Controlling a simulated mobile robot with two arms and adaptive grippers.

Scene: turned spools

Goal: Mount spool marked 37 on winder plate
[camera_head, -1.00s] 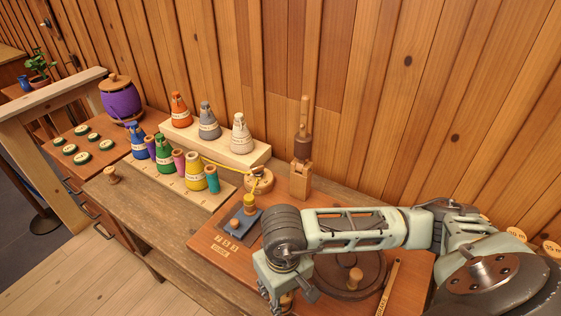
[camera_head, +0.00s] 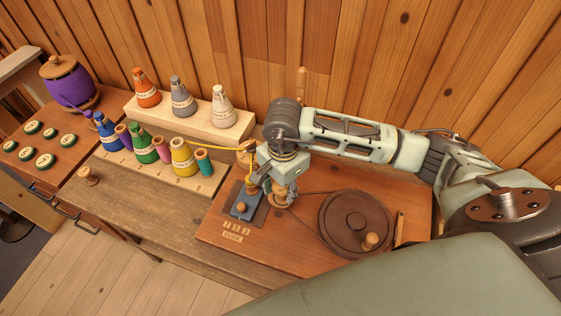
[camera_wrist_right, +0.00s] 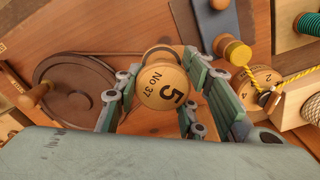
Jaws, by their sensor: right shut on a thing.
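The spool marked No 37 (camera_wrist_right: 163,85) is between the fingers of my right gripper (camera_head: 276,190). Its pale round end, with a large 5, faces the wrist camera, and part of it shows below the fingers in the head view (camera_head: 280,197). The fingers are shut on its sides. The wooden winder plate (camera_head: 300,255) carries a dark crank wheel (camera_head: 352,222) and a blue guide block (camera_head: 246,203). The spool is over the plate, between block and wheel. Its underside is hidden, so I cannot tell whether it touches the plate. My left gripper is not in view.
Yellow thread (camera_head: 230,149) runs from a yellow cone (camera_head: 183,157) towards the guide. Coloured cones and small spools stand on a rack (camera_head: 187,185) at left. A grey cone (camera_head: 182,99) stands behind. The bench front (camera_head: 150,215) is mostly clear.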

